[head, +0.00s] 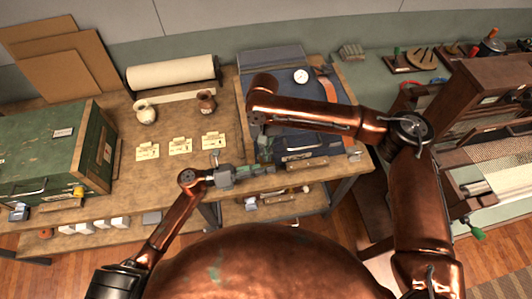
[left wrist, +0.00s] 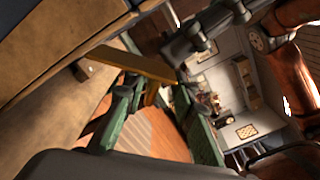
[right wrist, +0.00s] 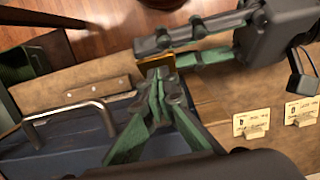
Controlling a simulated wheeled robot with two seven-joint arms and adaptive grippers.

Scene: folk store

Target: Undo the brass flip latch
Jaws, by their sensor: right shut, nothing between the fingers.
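The dark blue case (head: 315,140) lies on the workbench, with its metal handle along the front; it also shows in the right wrist view (right wrist: 60,150). The brass latch (right wrist: 157,63) is a small golden plate at the case's front edge, also seen as a long golden bar in the left wrist view (left wrist: 135,62). My right gripper (right wrist: 160,82) is shut and empty, its green fingertips close to the brass plate; contact is unclear. My left gripper (left wrist: 158,88) has its green fingers spread apart, with brass between or just beyond them. In the head view the latch is hidden by the grippers.
A green chest (head: 50,150) stands at the left. Two small pots and several label cards (head: 180,146) sit on the bench. A wooden loom (head: 490,130) stands at the right. A lower shelf (head: 270,208) runs below the bench front.

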